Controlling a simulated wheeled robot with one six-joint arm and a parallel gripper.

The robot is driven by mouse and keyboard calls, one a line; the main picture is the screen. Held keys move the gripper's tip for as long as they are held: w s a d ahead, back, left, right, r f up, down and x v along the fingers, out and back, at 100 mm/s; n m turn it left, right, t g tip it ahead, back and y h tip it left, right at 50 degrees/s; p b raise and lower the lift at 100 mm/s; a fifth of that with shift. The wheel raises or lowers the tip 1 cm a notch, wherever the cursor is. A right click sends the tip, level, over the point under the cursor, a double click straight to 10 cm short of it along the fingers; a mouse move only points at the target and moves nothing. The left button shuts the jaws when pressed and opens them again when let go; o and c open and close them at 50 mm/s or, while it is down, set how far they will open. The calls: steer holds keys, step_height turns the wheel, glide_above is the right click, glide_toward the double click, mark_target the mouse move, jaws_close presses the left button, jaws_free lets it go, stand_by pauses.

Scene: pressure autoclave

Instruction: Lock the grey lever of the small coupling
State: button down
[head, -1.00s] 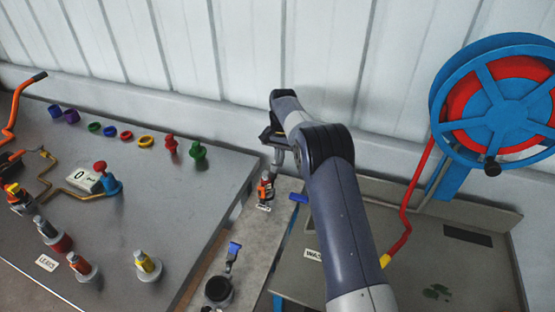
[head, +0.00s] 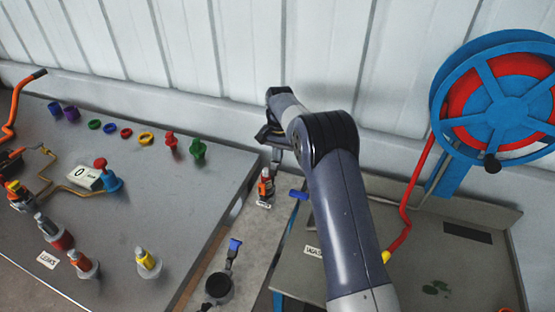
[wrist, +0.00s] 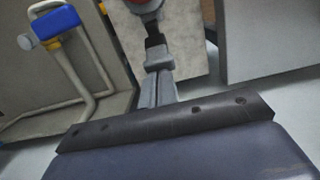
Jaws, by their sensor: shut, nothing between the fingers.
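The small coupling (head: 266,187) stands on the narrow grey ledge right of the panel, an orange-red and dark upright piece with a white label at its foot. Its grey lever cannot be made out clearly in the head view. My gripper (head: 274,163) points down just above and behind the coupling. In the wrist view my shut, empty gripper (wrist: 155,48) reaches up towards the orange-red part of the coupling (wrist: 143,5), cut off by the top edge. Whether the fingertips touch it cannot be told.
A blue-handled piece (head: 299,195) is close right of the coupling; its bent pipes show in the wrist view. A black round cap with a blue-tipped lever (head: 218,286) is nearer on the ledge. The panel (head: 120,225) with coloured fittings lies left, a blue reel (head: 495,105) right.

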mark_target(275, 167)
steer(key=shift+s+a+r+t+h+b, duration=0.1)
steer(key=shift+s+a+t+h+b, duration=0.3)
steer(key=shift+b, duration=0.7)
steer(key=shift+s+a+t+b, duration=0.1)
steer(key=shift+s+t+b, duration=0.5)
steer(key=shift+b, duration=0.45)
steer(key=b, duration=0.1)
steer(key=s+t+b, duration=0.1)
steer(key=shift+a+r+t+h+b, duration=0.15)
steer(key=shift+r+t+h+b, duration=0.15)
steer(key=shift+r, duration=0.05)
steer(key=shift+s+a+r, duration=0.2)
steer(key=shift+s+r, duration=0.05)
steer(key=shift+s, duration=0.3)
steer(key=v, duration=1)
steer(key=shift+r+b, duration=0.4)
steer(key=shift+b, duration=0.05)
steer(key=shift+f, duration=0.1)
